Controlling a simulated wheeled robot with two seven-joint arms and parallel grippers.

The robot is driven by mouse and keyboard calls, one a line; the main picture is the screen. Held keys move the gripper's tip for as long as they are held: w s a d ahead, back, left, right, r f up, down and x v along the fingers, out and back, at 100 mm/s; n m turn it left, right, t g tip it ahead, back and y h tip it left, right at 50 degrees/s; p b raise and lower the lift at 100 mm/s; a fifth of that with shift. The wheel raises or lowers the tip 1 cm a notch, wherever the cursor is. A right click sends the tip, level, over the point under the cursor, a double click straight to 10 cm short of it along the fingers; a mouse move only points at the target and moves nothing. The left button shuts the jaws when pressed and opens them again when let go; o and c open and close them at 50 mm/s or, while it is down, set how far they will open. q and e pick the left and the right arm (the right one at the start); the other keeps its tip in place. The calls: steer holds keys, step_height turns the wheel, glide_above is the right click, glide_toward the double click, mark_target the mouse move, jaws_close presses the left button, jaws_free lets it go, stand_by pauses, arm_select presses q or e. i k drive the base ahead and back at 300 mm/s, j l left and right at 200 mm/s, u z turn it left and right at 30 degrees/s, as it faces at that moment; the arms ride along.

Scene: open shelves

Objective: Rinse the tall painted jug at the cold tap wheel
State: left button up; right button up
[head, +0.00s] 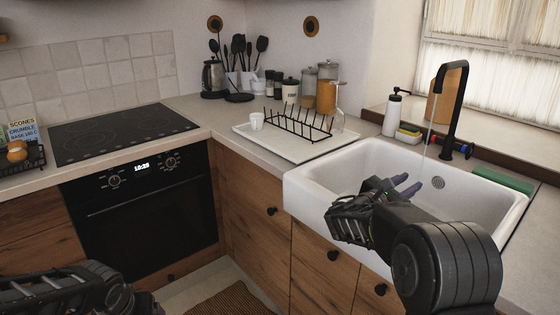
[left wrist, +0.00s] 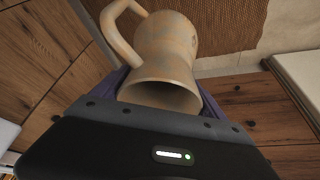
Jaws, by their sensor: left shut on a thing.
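The tall painted jug (left wrist: 165,55) is tan with faded grey-blue patches and a loop handle. In the left wrist view my left gripper (left wrist: 160,92) is shut on it, with purple fingers on both sides near its mouth. The jug is not visible in the head view, where only part of my left arm shows at bottom left. The black tap (head: 452,105) stands behind the white sink (head: 330,178), with a thin water stream below its spout. The blue wheel (head: 467,150) is at the tap's right, a red one (head: 431,137) at its left. My right gripper (head: 406,186) is over the sink, empty, fingertips apart.
A soap bottle (head: 392,115) and sponges stand behind the sink. The basin looks empty.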

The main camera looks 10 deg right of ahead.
mark_target(468, 150)
steer(key=i+l, duration=0.1)
steer(key=l, duration=0.25)
steer(key=i+l, duration=0.15)
steer(key=l, duration=0.25)
steer(key=i+l, duration=0.1)
steer(key=l, duration=0.25)
steer(key=i+l, duration=0.1)
steer(key=l, duration=0.3)
